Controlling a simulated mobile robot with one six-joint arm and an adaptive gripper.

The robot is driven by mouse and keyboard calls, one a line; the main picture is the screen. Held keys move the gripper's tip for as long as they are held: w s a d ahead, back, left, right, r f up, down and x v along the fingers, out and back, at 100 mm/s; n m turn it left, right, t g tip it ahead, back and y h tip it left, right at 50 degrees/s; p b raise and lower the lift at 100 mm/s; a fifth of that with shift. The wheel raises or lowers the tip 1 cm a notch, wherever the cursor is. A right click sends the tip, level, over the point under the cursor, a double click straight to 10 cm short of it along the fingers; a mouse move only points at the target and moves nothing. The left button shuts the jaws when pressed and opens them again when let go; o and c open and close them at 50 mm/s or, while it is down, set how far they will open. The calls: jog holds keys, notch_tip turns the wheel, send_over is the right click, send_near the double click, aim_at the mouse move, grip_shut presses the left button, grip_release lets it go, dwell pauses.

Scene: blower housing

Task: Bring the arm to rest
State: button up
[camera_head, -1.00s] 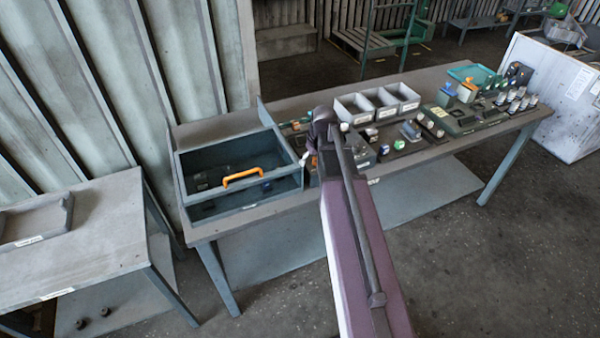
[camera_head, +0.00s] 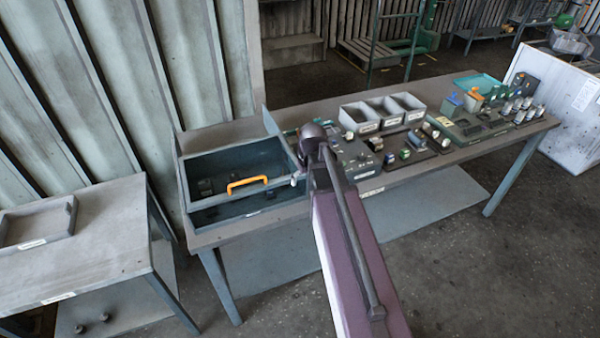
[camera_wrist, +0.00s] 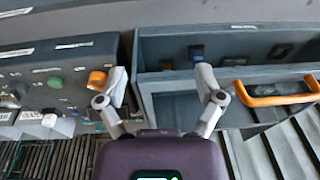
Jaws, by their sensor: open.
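My gripper (camera_wrist: 161,80) is open in the wrist view, with its two fingers spread and nothing between them. It is above the gap between a dark control panel on the left and a blue-grey open box (camera_wrist: 152,105) on the right. In the head view my purple arm reaches over the front edge of the workbench, and the gripper is mostly hidden behind it, near the right side of the open box (camera_head: 247,203). The box has an orange handle (camera_head: 247,183), also in the wrist view (camera_wrist: 280,98), and a few small dark items inside.
The workbench (camera_head: 300,112) also carries grey bins (camera_head: 360,126), small parts and a teal tray (camera_head: 476,82) at right. A lower side table (camera_head: 110,240) with a shallow tray stands at left. A white cabinet (camera_head: 560,110) is at far right. Open floor lies in front.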

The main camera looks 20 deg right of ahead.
jog(key=s+a+f+g+b, duration=0.1)
jog(key=s+a+f+b, duration=0.1)
jog(key=s+a, duration=0.7)
jog(key=a, duration=0.3)
jog(key=shift+a+f+g+h, duration=0.3)
jog(key=shift+a+h, duration=0.05)
jog(key=shift+h, duration=0.05)
jog(key=shift+s, duration=0.1)
dwell(1.5)
